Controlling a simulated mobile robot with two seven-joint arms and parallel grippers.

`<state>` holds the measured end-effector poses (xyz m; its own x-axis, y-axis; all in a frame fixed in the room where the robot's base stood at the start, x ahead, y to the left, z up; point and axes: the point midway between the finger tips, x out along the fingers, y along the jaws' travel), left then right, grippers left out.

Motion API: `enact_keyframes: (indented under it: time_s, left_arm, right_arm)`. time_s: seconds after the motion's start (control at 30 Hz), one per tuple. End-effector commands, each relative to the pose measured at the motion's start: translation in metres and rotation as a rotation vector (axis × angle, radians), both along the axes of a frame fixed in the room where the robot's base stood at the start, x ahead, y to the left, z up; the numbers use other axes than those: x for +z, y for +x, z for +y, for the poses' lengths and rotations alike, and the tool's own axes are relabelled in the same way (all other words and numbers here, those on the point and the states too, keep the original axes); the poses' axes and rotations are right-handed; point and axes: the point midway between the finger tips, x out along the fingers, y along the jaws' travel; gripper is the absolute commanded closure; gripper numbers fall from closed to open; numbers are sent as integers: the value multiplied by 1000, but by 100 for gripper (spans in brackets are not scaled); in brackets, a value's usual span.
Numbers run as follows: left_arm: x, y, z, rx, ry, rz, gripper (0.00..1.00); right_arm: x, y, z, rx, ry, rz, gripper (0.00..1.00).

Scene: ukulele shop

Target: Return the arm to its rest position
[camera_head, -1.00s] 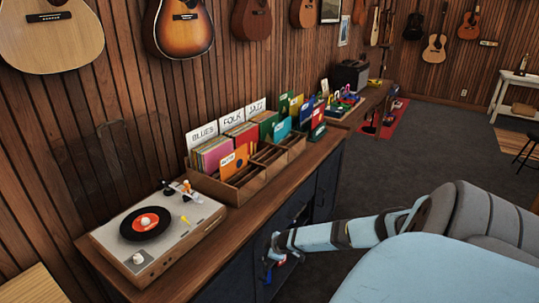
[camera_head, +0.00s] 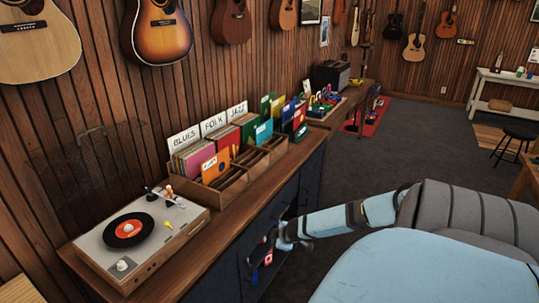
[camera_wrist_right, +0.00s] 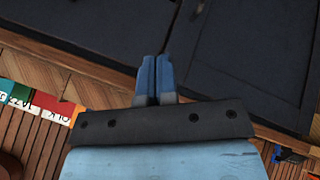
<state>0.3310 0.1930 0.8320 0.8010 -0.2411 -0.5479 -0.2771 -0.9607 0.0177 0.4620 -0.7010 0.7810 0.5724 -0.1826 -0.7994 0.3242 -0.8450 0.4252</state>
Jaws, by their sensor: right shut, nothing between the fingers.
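My right arm (camera_head: 338,220) comes in from the right in the head view, light blue with dark bands. My right gripper (camera_head: 262,262) hangs low in front of the dark cabinet (camera_head: 226,262), below the counter top. In the right wrist view the two blue fingers of the gripper (camera_wrist_right: 154,78) are together, with nothing between them. Dark cabinet doors (camera_wrist_right: 245,55) lie beyond the fingertips. Whether the gripper touches the cabinet I cannot tell. My left gripper does not show.
On the counter stand a turntable (camera_head: 100,262) with a black record and a wooden record crate (camera_head: 232,190) with BLUES, FOLK and JAZZ dividers. Guitars hang on the wall. A black stool (camera_head: 520,131) stands at the right. The dark floor (camera_head: 400,150) beyond my arm is clear.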

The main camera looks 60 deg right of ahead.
Motion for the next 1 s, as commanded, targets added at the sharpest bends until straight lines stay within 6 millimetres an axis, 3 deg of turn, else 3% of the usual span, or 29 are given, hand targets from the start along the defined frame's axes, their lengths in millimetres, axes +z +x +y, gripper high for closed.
enact_keyframes:
  time_s: [0.37, 0.47, 0.57, 0.67, 0.8, 0.9, 1.0]
  left_arm:
    - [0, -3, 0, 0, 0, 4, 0]
    - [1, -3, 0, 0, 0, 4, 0]
    - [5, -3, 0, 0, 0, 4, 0]
    - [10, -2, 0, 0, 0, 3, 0]
    - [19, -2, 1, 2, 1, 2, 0]
    - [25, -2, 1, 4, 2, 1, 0]
    - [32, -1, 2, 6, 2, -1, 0]
  right_arm:
    - [7, -4, -2, 0, 2, 0, 100]
    - [0, -7, 14, 14, 20, 2, 100]
    - [-16, -14, 57, 46, 70, 2, 100]
    - [-34, -27, 124, 91, 143, -2, 100]
    - [-46, -51, 230, 147, 261, -28, 100]
    - [-41, -70, 305, 171, 347, -61, 100]
    - [-21, -90, 377, 176, 432, -110, 100]
